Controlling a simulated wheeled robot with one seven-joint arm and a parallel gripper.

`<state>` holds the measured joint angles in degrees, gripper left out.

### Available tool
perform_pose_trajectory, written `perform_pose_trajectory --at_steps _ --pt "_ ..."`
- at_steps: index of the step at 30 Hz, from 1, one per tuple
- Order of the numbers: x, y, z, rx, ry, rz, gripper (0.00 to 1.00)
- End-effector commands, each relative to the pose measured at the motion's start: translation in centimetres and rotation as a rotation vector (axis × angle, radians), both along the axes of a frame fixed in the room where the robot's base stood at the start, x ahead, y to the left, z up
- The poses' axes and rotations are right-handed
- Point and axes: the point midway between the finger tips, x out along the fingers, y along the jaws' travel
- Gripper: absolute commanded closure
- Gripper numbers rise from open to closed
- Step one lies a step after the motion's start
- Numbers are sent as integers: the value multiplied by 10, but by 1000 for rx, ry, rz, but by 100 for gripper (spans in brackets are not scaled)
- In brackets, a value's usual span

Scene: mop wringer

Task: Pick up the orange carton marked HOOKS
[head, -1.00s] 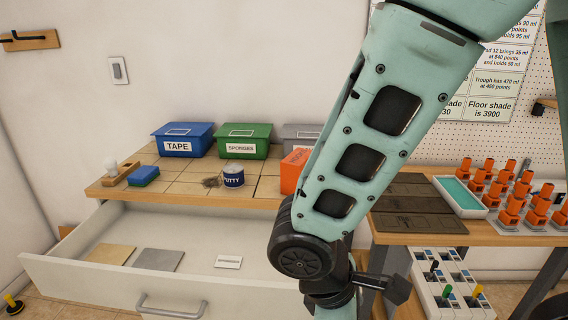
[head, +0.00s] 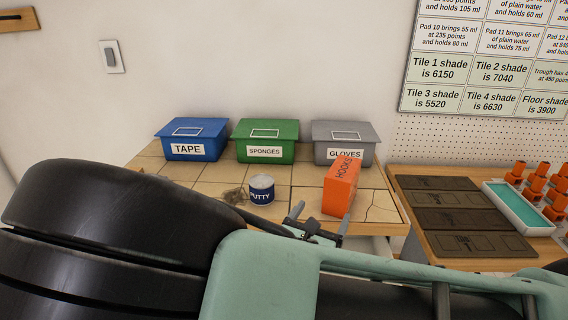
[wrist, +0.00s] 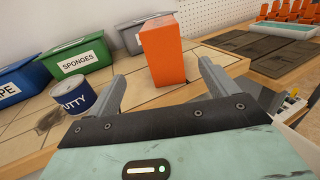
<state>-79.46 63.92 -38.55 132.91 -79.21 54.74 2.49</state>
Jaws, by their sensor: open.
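The orange carton marked HOOKS (head: 341,188) stands upright near the right front of the tiled counter, in front of the grey GLOVES bin. In the wrist view the orange carton (wrist: 164,54) stands ahead of my gripper (wrist: 162,84), between the lines of its two fingers but beyond their tips. My gripper (head: 320,219) is open and empty, just short of the carton at the counter's front edge. My arm covers the lower part of the head view.
Blue TAPE (head: 190,140), green SPONGES (head: 265,141) and grey GLOVES (head: 345,141) bins line the back. Dark panels (head: 455,217) and a teal tray (head: 522,206) lie on the right bench.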

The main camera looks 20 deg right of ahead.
Motion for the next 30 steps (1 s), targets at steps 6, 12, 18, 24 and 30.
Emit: perform_pose_trajectory --at_steps 6,12,18,24,30 --pt "32 -35 -7 1 0 -8 15" --pt "58 -61 -5 2 -1 -7 15" --pt "70 -72 -3 4 1 -6 15" --pt "80 -85 -9 2 1 -6 15" --pt "97 -104 -11 4 -1 -6 15"
